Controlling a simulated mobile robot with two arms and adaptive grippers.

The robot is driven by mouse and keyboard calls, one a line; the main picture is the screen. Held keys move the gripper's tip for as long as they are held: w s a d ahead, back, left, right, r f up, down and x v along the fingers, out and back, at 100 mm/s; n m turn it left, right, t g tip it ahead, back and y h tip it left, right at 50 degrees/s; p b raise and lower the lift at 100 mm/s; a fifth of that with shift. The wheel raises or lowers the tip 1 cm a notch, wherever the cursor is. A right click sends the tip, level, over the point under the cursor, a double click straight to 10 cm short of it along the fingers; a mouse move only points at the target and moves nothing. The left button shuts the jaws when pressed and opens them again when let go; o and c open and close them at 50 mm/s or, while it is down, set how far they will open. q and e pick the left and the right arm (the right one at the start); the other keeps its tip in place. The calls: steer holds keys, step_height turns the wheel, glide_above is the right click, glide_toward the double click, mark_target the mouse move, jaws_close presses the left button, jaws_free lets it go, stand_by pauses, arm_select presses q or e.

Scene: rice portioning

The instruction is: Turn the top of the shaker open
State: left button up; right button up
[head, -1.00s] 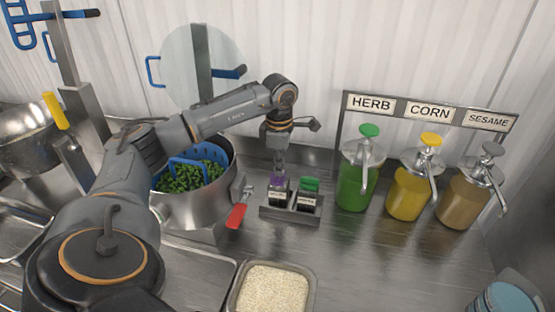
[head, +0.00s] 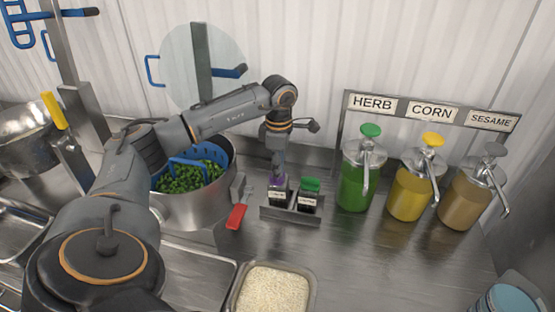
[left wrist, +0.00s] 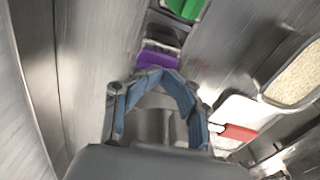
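The shaker with the purple top (head: 277,184) stands upright in a small metal rack (head: 290,211) in the head view. A second shaker with a green top (head: 310,185) stands to its right in the same rack. My left gripper (head: 277,172) points down onto the purple top, its fingertips closed in around it. In the left wrist view, the blue-padded fingers (left wrist: 158,76) curve toward each other at the purple top (left wrist: 157,57), and the green top (left wrist: 185,8) is beyond. The fingers hide part of the purple top. My right gripper is not in view.
A pot (head: 195,211) with greens and a blue basket is left of the rack, with a red handle (head: 236,217) beside it. Herb (head: 357,187), corn (head: 407,202) and sesame (head: 459,203) pump jars stand right. A rice pan (head: 233,300) is in front.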

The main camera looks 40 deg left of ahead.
arm_select(q)
steer(key=shift+w+a+r+p, duration=0.1)
steer(key=shift+a+r+p, duration=0.05)
steer(key=shift+r+p, duration=0.55)
step_height(320, 180, up, 7)
steer(key=p, duration=0.4)
steer(key=shift+f, duration=0.2)
